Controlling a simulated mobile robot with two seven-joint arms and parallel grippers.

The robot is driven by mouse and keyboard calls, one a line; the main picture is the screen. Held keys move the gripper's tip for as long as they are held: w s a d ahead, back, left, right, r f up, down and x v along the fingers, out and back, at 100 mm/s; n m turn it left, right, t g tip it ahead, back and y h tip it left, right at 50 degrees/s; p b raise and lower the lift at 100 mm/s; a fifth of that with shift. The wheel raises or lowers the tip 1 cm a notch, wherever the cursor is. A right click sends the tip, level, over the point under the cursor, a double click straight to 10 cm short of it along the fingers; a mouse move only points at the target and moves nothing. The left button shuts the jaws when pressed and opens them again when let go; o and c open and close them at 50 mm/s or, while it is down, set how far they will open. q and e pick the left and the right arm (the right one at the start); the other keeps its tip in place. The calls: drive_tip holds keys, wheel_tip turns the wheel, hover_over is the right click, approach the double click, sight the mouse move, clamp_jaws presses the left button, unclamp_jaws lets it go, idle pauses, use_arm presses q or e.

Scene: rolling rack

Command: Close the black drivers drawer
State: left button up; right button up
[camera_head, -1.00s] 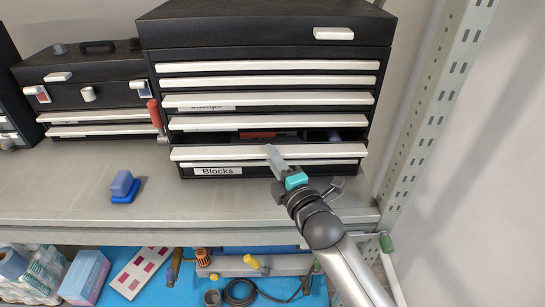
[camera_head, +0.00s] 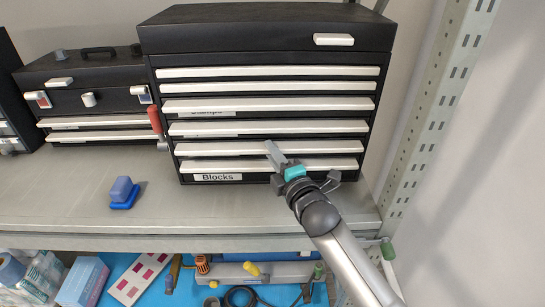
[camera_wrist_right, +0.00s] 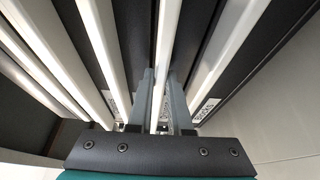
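The black tool chest (camera_head: 265,35) has a stack of black drawers with white handle strips. The drawer just above the bottom "Blocks" drawer (camera_head: 218,177) now sits flush with the chest front; its white strip (camera_head: 215,149) is in line with the others, and I cannot read a "drivers" label on it. My right gripper (camera_head: 283,160) is at the right half of this strip. In the right wrist view, its two grey fingers (camera_wrist_right: 163,102) are apart, on either side of a white strip, with dark gaps beside it. My left gripper is not in view.
A smaller black toolbox (camera_head: 85,75) stands to the left, and a red-handled clamp (camera_head: 155,118) hangs between the two. A perforated upright (camera_head: 435,120) rises at the right. Tools lie on the lower blue shelf.

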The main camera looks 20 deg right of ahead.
drive_tip(key=o, duration=0.4)
drive_tip(key=shift+o, duration=0.2)
drive_tip(key=shift+s, duration=0.15)
drive_tip(key=s+d, duration=0.1)
drive_tip(key=s, duration=1.4)
drive_tip(key=shift+d+b, duration=0.35)
